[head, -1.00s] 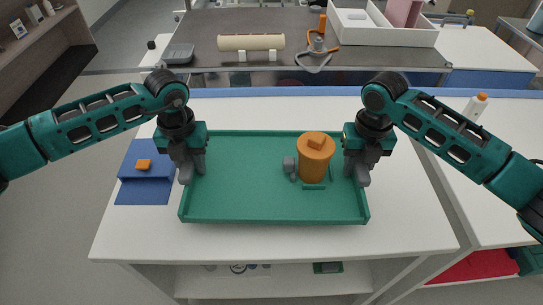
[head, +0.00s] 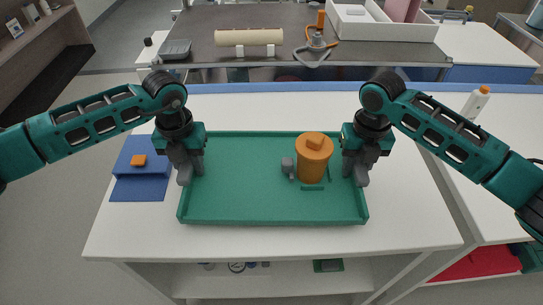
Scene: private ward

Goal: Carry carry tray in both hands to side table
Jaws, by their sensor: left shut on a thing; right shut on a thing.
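The green carry tray (head: 240,205) is level in front of me, over a white table top (head: 130,235). Whether it touches the top or hangs just above it, I cannot tell. An orange lidded cup (head: 313,160) stands upright in the tray's right half, with a small grey piece (head: 288,167) at its left side. My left gripper (head: 186,178) is shut on the tray's left rim. My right gripper (head: 360,178) is shut on its right rim. The fingertips partly hide both rims.
A white bottle with an orange cap (head: 475,103) stands at the right. Behind is a grey table (head: 215,65) with a cream roll (head: 249,38) and a white box (head: 385,28).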

